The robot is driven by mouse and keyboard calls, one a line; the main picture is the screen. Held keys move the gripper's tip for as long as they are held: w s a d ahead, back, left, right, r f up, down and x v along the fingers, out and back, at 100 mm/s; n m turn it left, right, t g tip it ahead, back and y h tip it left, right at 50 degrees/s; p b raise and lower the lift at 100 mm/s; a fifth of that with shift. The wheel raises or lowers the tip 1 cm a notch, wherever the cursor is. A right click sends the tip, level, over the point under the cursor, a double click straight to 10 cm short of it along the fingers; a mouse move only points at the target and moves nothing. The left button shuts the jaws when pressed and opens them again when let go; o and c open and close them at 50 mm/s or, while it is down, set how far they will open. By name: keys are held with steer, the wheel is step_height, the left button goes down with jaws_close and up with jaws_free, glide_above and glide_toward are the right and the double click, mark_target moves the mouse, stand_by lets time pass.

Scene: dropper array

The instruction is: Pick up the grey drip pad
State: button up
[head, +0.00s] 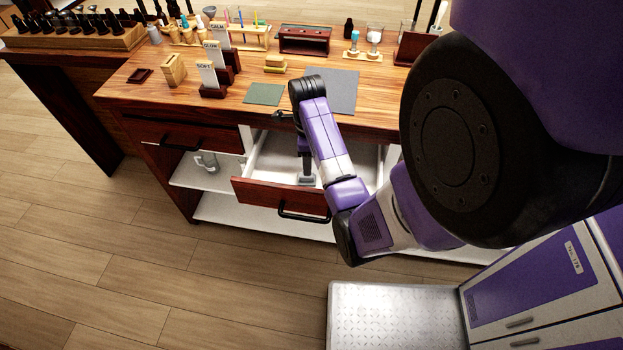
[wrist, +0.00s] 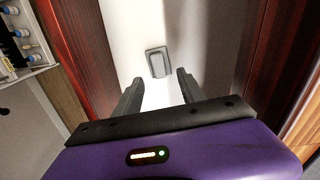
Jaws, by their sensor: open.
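The grey drip pad (wrist: 158,62) is a small rounded rectangle lying on the white floor of the open drawer (head: 283,203). It shows in the wrist view, a little beyond my fingertips and roughly centred between them. My gripper (wrist: 157,77) is open and empty, pointing down into the drawer. In the head view my gripper (head: 307,181) is inside the drawer behind its red-brown front, and I cannot make out the pad there. The pad and the fingers look apart; their exact height difference is hard to tell.
The drawer's dark red wooden walls (wrist: 85,50) rise close on both sides of my gripper. The wooden worktop (head: 130,90) overhangs behind, holding a grey mat (head: 343,92), a green mat (head: 264,94) and label stands (head: 209,78). A glass mug (head: 206,162) stands on the shelf to the left.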

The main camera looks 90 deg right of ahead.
mark_target(307, 178)
steer(key=f, duration=0.3)
steer(key=f+p, duration=0.1)
steer(key=f, duration=0.2)
steer(key=shift+w+a+f, duration=0.1)
steer(key=shift+w+f, duration=0.1)
jaws_close()
